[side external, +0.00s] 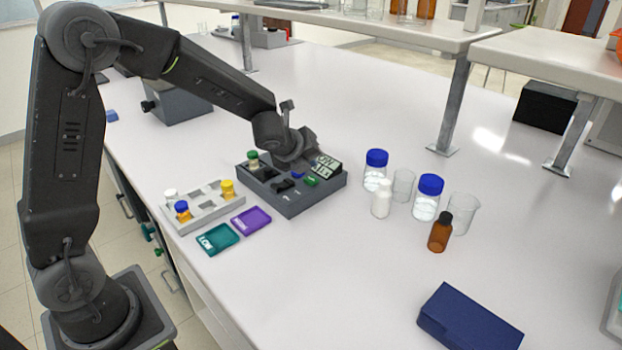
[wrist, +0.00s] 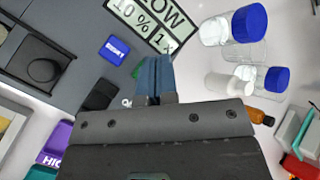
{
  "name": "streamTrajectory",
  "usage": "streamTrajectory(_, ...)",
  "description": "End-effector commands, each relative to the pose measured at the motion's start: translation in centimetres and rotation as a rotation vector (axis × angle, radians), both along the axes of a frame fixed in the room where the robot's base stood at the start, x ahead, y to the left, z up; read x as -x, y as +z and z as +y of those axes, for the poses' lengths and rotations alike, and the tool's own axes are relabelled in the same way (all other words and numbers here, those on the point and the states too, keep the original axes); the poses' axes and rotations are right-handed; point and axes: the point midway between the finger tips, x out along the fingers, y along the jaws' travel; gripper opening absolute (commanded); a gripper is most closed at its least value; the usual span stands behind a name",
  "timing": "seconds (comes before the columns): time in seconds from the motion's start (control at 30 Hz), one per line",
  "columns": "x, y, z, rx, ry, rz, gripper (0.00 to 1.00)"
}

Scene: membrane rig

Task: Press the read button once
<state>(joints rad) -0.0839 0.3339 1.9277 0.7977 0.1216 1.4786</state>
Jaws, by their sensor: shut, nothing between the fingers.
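The dark grey rig (side external: 300,203) stands on the bench with a lit display (side external: 325,166); in the wrist view the display (wrist: 150,22) shows "LOW", "10 %" and "1 x". A green button (side external: 311,181) and a blue button (side external: 298,174) sit in front of the display. In the wrist view the blue button (wrist: 114,48) carries white lettering, probably "RESET". The green button is mostly hidden there behind my fingers, and its label is not readable. My gripper (wrist: 154,64) is shut and empty, over the rig near the green button; I cannot tell whether it touches anything.
A green-capped vial (side external: 253,160) stands in the rig's left part. Left of the rig is a grey rack (side external: 205,212) with capped vials. Teal (side external: 217,239) and purple (side external: 251,220) trays lie in front. Blue-capped bottles (side external: 375,170) and beakers stand right.

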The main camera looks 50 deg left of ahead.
Motion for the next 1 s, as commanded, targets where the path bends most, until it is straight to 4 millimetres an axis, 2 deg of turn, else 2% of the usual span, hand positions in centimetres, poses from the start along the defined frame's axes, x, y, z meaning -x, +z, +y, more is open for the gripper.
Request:
streamTrajectory(0.2,0.0,2.2,0.1,0.001,0.003,-0.003,0.00)
streamTrajectory(0.4,0.0,3.5,0.1,0.001,0.000,-0.002,0.00)
streamTrajectory(1.0,0.0,3.6,0.0,0.000,-0.002,-0.001,0.00)
